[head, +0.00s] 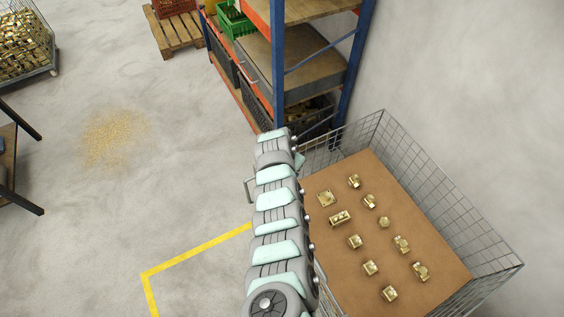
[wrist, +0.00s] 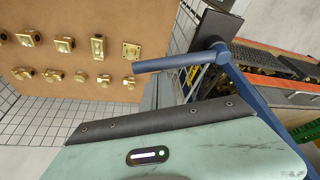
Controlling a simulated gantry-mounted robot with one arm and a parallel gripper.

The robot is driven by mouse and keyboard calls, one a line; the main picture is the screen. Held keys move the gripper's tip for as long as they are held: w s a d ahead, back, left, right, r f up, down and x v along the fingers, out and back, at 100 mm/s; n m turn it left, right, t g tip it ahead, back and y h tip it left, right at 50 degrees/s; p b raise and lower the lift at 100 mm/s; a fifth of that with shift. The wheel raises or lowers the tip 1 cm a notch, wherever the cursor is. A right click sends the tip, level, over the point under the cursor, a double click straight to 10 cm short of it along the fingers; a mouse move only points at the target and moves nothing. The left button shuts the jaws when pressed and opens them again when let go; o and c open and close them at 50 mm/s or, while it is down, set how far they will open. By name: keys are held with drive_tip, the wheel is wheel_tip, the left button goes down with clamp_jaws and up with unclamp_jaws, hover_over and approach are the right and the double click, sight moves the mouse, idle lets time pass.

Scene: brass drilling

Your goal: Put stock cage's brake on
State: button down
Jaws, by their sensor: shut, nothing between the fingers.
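The stock cage (head: 446,178) stands at the right in the head view, a wire-mesh cage around a brown board with rows of brass parts. Its mesh also shows at the left of the wrist view (wrist: 75,115). In the wrist view, a blue bent bar with a rounded end (wrist: 167,63) stands in front of the board; I cannot tell whether it is the brake lever. My gripper (wrist: 160,120), mint with a dark screwed edge, fills the bottom of that view, shut and empty, close to the bar. In the head view my arm hides the cage's near left side and the gripper's tips.
A blue-and-orange rack (head: 278,60) stands directly behind the cage. A pale wall is at the right. A yellow floor line (head: 200,246) and brass shavings (head: 115,138) lie on the open floor at the left. Another cage of brass (head: 52,70) and a pallet (head: 175,38) stand farther back.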

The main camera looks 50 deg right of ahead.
drive_tip(key=shift+a, duration=0.15)
idle(0.5)
drive_tip(key=d+r+b, duration=0.2)
drive_tip(key=d, duration=0.2)
drive_tip(key=v, duration=0.9)
drive_tip(key=shift+a+p, duration=0.2)
drive_tip(key=shift+p, duration=0.2)
drive_tip(key=shift+w+f, duration=0.15)
